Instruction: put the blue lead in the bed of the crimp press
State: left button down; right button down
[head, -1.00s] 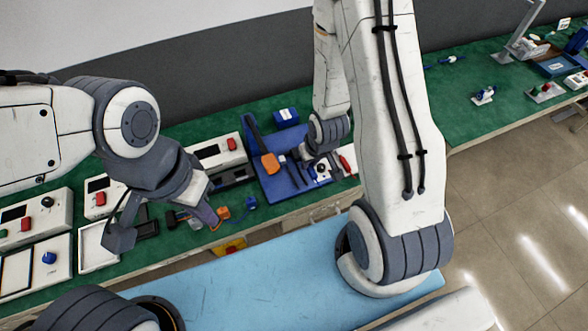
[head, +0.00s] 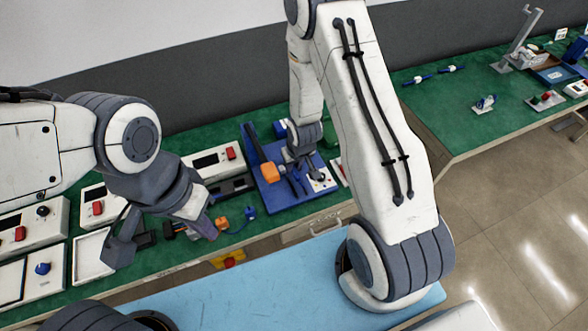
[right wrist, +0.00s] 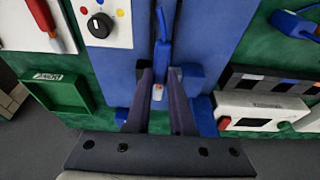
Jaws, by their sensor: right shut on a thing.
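The crimp press is a blue plate (head: 268,199) with an orange-ended lever (head: 269,172) on the green bench; its blue surface fills the upper middle of the right wrist view (right wrist: 205,30). My right gripper (head: 296,176) is over the plate, just right of the lever's orange end. In the right wrist view its fingers (right wrist: 161,88) are shut on the blue lead (right wrist: 162,52), which points away along the plate and has a pale, red-marked near end. Whether the lead touches the bed is unclear. My left gripper (head: 205,229) hangs low over the bench front; its finger gap is hidden.
A white panel with a black knob (right wrist: 99,25) sits right of the lever in the head view. A green tray (right wrist: 60,92) and a white instrument (right wrist: 262,112) flank the press in the wrist view. An orange connector (head: 222,223) lies close to my left gripper.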

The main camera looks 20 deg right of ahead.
aim_at(295, 171)
jog(key=shift+f, duration=1.45)
jog(key=shift+s+f+b, duration=0.1)
jog(key=shift+f+b, duration=0.25)
jog(key=shift+f, duration=0.25)
jog(key=c, duration=0.8)
grip_release()
jog(key=shift+r+p, duration=0.25)
jog(key=shift+p, duration=0.05)
jog(key=v, duration=1.2)
jog(key=shift+r, duration=0.45)
